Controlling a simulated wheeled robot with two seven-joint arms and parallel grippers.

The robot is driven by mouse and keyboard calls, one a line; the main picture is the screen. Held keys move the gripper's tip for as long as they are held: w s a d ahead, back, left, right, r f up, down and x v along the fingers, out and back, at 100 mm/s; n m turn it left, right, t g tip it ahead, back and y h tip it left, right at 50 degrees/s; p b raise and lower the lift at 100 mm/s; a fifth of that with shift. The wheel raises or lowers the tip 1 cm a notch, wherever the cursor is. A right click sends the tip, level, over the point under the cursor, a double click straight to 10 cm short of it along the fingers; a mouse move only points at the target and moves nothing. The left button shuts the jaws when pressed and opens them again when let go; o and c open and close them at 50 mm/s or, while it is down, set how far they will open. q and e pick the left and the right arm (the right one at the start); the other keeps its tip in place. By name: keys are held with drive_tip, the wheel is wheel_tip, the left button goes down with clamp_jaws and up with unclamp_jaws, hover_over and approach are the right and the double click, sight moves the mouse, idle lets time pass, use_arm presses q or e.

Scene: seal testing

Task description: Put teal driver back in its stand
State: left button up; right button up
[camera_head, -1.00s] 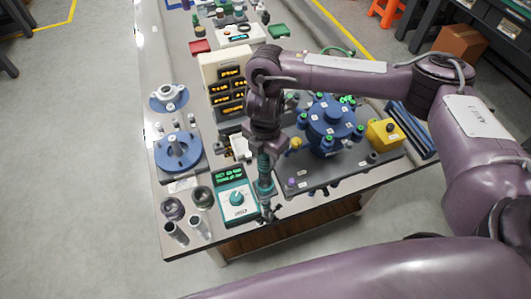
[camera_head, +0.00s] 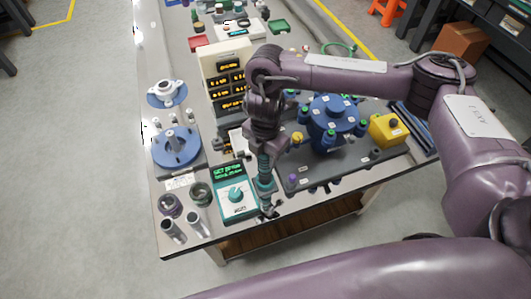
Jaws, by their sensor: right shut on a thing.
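My right gripper (camera_head: 263,149) points down and is shut on the teal driver (camera_head: 265,173), which hangs roughly upright at the near edge of the table, beside the teal controller (camera_head: 236,198). The controller has a lit green display and a round knob. A small dark fixture (camera_head: 270,212), perhaps the driver's stand, shows at the driver's lower end. I cannot tell whether the driver touches it or sits in it. My left gripper is out of view.
Two metal cylinders (camera_head: 199,226) and dark rings (camera_head: 200,193) stand left of the controller. A blue flanged part (camera_head: 176,146) lies behind them. A blue round assembly (camera_head: 333,120) and a yellow box (camera_head: 388,129) stand to the right. A meter tower (camera_head: 227,72) rises behind my gripper.

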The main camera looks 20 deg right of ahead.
drive_tip(key=shift+f, duration=0.5)
drive_tip(key=shift+f+b, duration=0.5)
drive_tip(key=shift+f, duration=0.05)
idle(0.4)
drive_tip(key=shift+f, duration=0.2)
idle(0.8)
drive_tip(key=o, duration=1.2)
drive_tip(key=shift+c, duration=0.2)
drive_tip(key=shift+s+f, duration=0.1)
wheel_tip(320, 180, up, 9)
drive_tip(key=p, duration=0.9)
